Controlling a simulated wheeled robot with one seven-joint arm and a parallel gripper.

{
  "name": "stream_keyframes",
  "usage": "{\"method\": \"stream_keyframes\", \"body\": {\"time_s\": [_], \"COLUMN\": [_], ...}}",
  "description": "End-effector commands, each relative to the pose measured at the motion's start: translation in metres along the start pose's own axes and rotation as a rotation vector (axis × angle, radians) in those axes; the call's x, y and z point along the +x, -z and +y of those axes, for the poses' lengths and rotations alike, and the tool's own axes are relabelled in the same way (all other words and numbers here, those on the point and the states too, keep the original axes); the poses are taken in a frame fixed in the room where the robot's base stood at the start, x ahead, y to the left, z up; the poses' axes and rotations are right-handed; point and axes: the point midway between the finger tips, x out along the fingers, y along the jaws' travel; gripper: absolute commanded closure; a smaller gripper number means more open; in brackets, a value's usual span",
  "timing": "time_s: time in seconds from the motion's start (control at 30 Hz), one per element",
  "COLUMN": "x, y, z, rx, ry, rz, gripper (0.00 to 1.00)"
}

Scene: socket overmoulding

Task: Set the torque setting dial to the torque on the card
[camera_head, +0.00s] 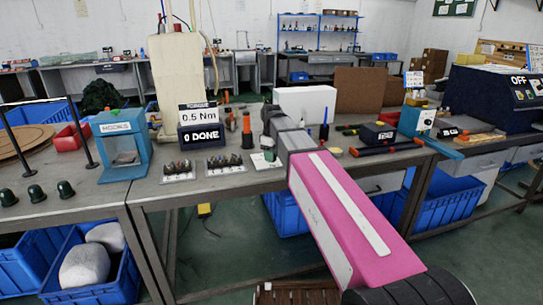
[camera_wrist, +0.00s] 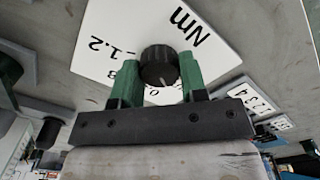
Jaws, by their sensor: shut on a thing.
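The torque card (camera_head: 198,112) reads "0.5 Nm" and stands on a dark counter box (camera_head: 200,135) that reads "0 DONE". In the wrist view, the torque setting dial (camera_wrist: 159,64) is a round black knob on a white scale plate (camera_wrist: 112,28). "Nm" and "1.2" show on the plate; part of the scale is hidden by the knob and fingers. My gripper (camera_wrist: 160,82) is shut on the dial, with one green finger on each side. The knob's pointer is not clear, so I cannot tell its setting.
Trays of small parts (camera_head: 224,163) lie on the bench left of my arm. A blue press-like stand (camera_head: 124,150) is further left. An orange-handled tool (camera_head: 247,131) stands near the card. At right are a black-and-red bar tool (camera_head: 385,149) and a blue stand (camera_head: 418,121).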

Motion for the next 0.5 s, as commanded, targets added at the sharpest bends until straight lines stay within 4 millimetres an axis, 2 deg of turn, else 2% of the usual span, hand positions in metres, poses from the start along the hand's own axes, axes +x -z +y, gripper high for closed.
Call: {"method": "stream_keyframes", "body": {"time_s": [0.5], "x": [-0.0004], "y": [0.0], "z": [0.0002], "rx": [0.421], "ry": [0.001], "rz": [0.0], "gripper": [0.84]}}
